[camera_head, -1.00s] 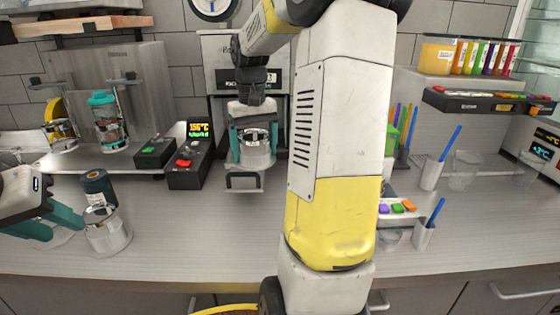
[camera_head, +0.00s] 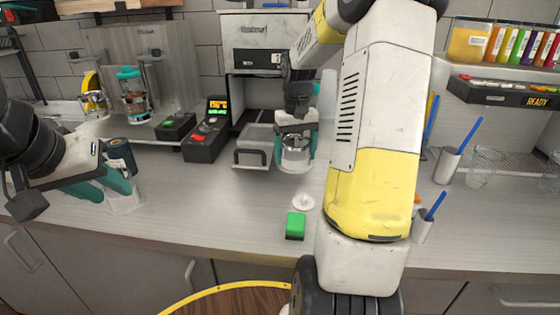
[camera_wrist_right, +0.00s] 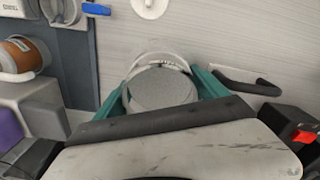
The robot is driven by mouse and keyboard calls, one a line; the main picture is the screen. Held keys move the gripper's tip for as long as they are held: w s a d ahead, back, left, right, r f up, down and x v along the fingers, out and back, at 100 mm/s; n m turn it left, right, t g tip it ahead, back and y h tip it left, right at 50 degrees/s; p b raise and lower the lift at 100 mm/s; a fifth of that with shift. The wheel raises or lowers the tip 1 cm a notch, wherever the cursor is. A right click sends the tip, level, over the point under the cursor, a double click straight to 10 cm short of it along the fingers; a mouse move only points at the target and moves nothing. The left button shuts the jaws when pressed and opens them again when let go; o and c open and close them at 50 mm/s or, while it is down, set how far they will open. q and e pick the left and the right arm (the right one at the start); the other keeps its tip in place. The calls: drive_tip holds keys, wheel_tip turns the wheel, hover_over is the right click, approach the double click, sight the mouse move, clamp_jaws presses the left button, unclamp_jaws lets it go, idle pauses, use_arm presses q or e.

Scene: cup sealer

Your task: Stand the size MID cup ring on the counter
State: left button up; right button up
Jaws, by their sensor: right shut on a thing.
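My right gripper (camera_head: 296,135) is shut on a silvery metal cup ring (camera_head: 296,158), held upright in front of the sealing machine, just right of its tray handle. In the right wrist view the ring (camera_wrist_right: 160,88) sits between the teal fingers, its grey round face toward the camera. I cannot tell whether its bottom touches the counter, and no size mark is readable. My left gripper (camera_head: 100,186) is low over the counter at the left, its teal fingers apart, beside a clear or shiny cup-like piece (camera_head: 127,203).
The sealer's pulled-out tray with handle (camera_head: 251,157) is left of the ring. A control box (camera_head: 203,142) stands further left. A white round piece (camera_head: 303,202) and green block (camera_head: 296,226) lie in front. The counter between left gripper and green block is clear.

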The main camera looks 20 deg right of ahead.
sight(294, 179)
drive_tip(key=shift+f, duration=2.85)
drive_tip(key=shift+f, duration=0.1)
drive_tip(key=o, duration=1.5)
drive_tip(key=shift+o, duration=0.2)
wheel_tip(294, 179, up, 12)
drive_tip(key=shift+r, duration=0.1)
drive_tip(key=s+a+r+t+y, duration=0.1)
drive_tip(key=s+a+r+t, duration=0.2)
drive_tip(key=s+a, duration=0.3)
drive_tip(key=s+a+r+n+t+y, duration=0.1)
drive_tip(key=s+a+r+t, duration=0.2)
drive_tip(key=s+a, duration=0.4)
drive_tip(key=s, duration=0.8)
drive_tip(key=shift+r, duration=0.2)
